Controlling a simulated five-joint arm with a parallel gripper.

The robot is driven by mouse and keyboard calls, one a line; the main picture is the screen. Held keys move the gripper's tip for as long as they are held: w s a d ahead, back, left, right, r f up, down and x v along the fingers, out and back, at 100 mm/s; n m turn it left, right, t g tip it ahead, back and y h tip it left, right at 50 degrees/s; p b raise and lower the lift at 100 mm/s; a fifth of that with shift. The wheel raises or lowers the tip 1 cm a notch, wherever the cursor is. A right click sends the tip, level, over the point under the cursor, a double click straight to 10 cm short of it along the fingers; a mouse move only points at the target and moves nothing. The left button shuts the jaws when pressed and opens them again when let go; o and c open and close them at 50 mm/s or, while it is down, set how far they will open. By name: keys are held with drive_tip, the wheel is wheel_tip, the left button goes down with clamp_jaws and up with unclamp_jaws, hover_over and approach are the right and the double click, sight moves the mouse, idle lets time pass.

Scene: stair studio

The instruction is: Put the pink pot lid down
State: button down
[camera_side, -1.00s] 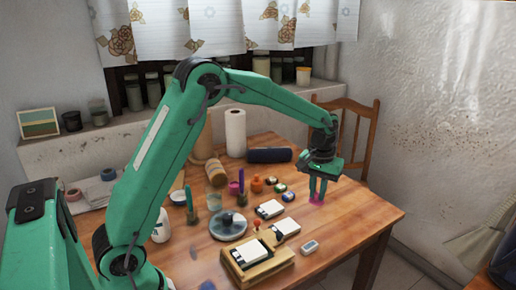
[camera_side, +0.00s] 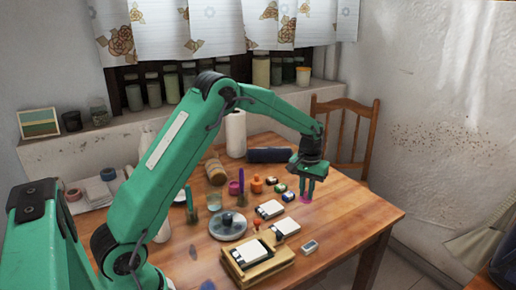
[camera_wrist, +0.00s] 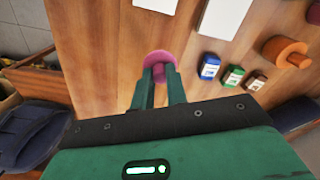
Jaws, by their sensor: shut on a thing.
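The pink pot lid (camera_side: 306,199) is at the tips of my gripper (camera_side: 307,190), low over the right part of the wooden table (camera_side: 350,215). In the wrist view the lid (camera_wrist: 159,57) is a round pink disc just beyond the two green fingers of my gripper (camera_wrist: 159,74). The fingers are shut on it, and they hide its near part. I cannot tell whether the lid touches the table.
Small blue, green and dark pots (camera_wrist: 233,76) stand near the lid, with an orange pot (camera_wrist: 287,51) beyond them. A wooden chair (camera_side: 345,130) stands behind. The table's right part is clear.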

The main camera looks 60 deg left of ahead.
drive_tip(key=shift+w+a+f, duration=0.25)
drive_tip(key=shift+a+f, duration=0.2)
drive_tip(key=shift+a, duration=0.3)
drive_tip(key=shift+w+a+f, duration=0.2)
drive_tip(key=shift+a+f, duration=0.25)
drive_tip(key=shift+a, duration=0.25)
drive_tip(key=shift+f, duration=2)
drive_tip(key=shift+f, duration=0.1)
drive_tip(key=c, duration=1.4)
unclamp_jaws()
wheel_tip(320, 180, up, 12)
drive_tip(key=shift+s+d, duration=0.1)
